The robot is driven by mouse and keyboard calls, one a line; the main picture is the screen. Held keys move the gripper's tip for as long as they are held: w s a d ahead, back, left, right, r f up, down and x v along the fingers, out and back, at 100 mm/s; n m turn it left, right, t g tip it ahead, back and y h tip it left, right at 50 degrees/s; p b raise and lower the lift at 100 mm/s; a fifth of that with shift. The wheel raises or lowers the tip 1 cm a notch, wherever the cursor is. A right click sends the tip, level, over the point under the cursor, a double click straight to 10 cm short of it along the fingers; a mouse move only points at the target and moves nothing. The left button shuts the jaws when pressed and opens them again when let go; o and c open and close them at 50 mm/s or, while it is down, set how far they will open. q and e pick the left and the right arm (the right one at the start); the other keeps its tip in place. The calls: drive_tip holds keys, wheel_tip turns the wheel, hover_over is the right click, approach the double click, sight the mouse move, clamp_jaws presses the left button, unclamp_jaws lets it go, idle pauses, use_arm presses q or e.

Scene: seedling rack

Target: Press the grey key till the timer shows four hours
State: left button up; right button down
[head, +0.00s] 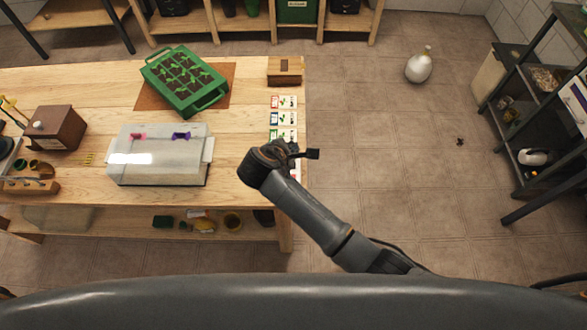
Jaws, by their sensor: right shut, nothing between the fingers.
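My right gripper (311,154) is small and dark in the head view, just past the right edge of the wooden table (240,181). It is shut and empty, and my arm partly hides it. My left gripper is not in view. I cannot make out a timer display or a grey key. A white panel (577,100) is cut off at the right picture edge, on the dark metal rack (514,150); I cannot tell whether it is the timer. The gripper is well apart from it.
A green seedling tray (207,102), a clear-lidded box (158,172), a brown box (56,128) and several seed packets (284,118) are on the table. The tiled floor between table and rack is mostly clear.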

wheel_tip(320, 180, down, 5)
drive_tip(key=b, duration=0.5)
drive_tip(key=shift+r, duration=0.1)
drive_tip(key=shift+f, duration=0.95)
drive_tip(key=shift+f, duration=0.25)
drive_tip(key=shift+f, duration=0.1)
drive_tip(key=shift+f, duration=0.45)
idle(0.9)
drive_tip(key=shift+r, duration=0.1)
drive_tip(key=shift+r+p, duration=0.7)
drive_tip(key=shift+p, duration=0.3)
